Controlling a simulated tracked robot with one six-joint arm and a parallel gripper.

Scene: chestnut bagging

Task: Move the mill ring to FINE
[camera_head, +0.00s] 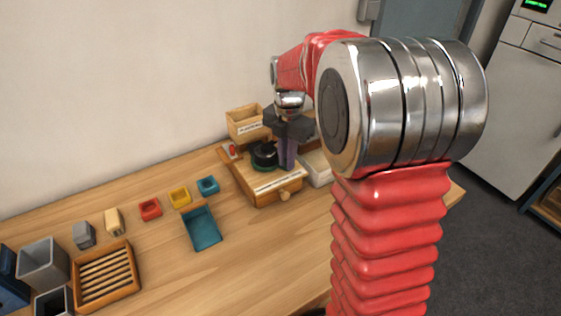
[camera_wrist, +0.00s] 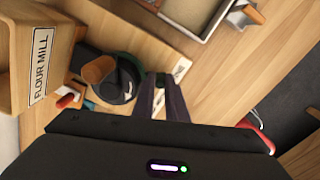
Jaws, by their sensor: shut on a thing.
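The mill is a black round body (camera_head: 265,153) on a wooden base (camera_head: 262,190), with a green mill ring (camera_head: 257,166) around its foot. In the wrist view the ring (camera_wrist: 133,61) shows as a dark green curve beside the black body, and a brown knob (camera_wrist: 98,70) lies over the mill. My gripper (camera_head: 288,163) points down at the right side of the mill. In the wrist view its fingers (camera_wrist: 163,80) are shut on the ring's dark green outer part. A white label strip (camera_head: 278,179) runs along the base; its words are too small to read.
A wooden box labelled FLOUR MILL (camera_wrist: 62,45) stands behind the mill. A pale tray (camera_head: 318,168) is close to the right of my gripper. A teal tray (camera_head: 202,229), small coloured cups and a slatted wooden tray (camera_head: 135,275) lie to the left. The front table middle is clear.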

